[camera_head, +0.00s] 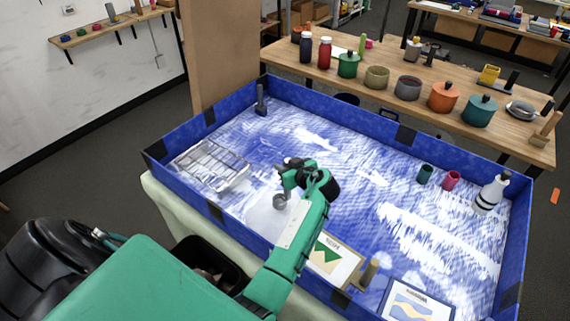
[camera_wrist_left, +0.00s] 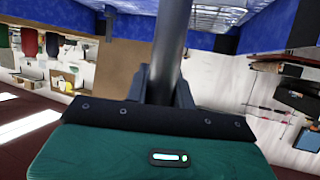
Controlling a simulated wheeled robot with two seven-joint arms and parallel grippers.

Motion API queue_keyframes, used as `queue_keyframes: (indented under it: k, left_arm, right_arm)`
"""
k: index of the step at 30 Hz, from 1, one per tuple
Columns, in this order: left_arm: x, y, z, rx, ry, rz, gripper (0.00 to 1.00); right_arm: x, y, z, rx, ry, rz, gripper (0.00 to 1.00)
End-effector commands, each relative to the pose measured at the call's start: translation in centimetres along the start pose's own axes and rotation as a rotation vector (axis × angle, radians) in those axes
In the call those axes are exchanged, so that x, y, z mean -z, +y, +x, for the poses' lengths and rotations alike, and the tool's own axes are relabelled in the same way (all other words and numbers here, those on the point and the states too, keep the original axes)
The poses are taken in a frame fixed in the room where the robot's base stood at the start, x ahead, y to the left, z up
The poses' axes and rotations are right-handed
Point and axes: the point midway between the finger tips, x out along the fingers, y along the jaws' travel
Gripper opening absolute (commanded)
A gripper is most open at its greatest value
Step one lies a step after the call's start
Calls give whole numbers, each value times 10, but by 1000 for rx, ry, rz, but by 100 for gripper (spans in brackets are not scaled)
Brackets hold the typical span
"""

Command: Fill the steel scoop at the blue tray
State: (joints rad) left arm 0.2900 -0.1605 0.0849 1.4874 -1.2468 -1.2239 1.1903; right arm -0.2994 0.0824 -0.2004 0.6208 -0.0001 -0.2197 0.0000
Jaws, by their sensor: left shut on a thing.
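The blue tray (camera_head: 465,153) is a large, low-walled box on a table, its blue floor streaked with white material. My left gripper (camera_head: 291,174) is over the tray's near middle, shut on the steel scoop (camera_head: 280,202). The scoop's small grey cup hangs just below the gripper, over a pale rounded patch (camera_head: 262,222). I cannot tell whether the cup touches the patch or holds anything. In the left wrist view the grey handle of the scoop (camera_wrist_left: 171,45) stands between the fingers. My right gripper is not in view.
A wire rack (camera_head: 210,165) lies at the tray's left. Small cups (camera_head: 425,174) and a white bottle (camera_head: 490,194) stand at the right. Two picture cards (camera_head: 335,258) are at the near wall. Behind is a wooden table (camera_head: 400,92) with several pots.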

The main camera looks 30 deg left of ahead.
Motion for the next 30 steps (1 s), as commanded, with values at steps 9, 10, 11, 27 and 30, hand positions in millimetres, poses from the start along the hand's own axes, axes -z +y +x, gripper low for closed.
queue_keyframes:
  k: [9, 10, 11, 27, 30]
  left_arm:
    - [-16, 0, 6, -1, 1, 1, 0]
    - [-17, 0, 7, -1, 1, 1, 0]
    - [-18, 0, 8, -1, 1, 1, 0]
    - [-35, 0, 14, -1, 1, -1, 0]
    - [-35, 0, 14, -1, 1, -1, 0]
  right_arm:
    - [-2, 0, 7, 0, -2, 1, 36]
    - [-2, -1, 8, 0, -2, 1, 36]
    - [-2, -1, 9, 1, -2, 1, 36]
    - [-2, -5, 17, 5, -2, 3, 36]
    - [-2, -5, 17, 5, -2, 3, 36]
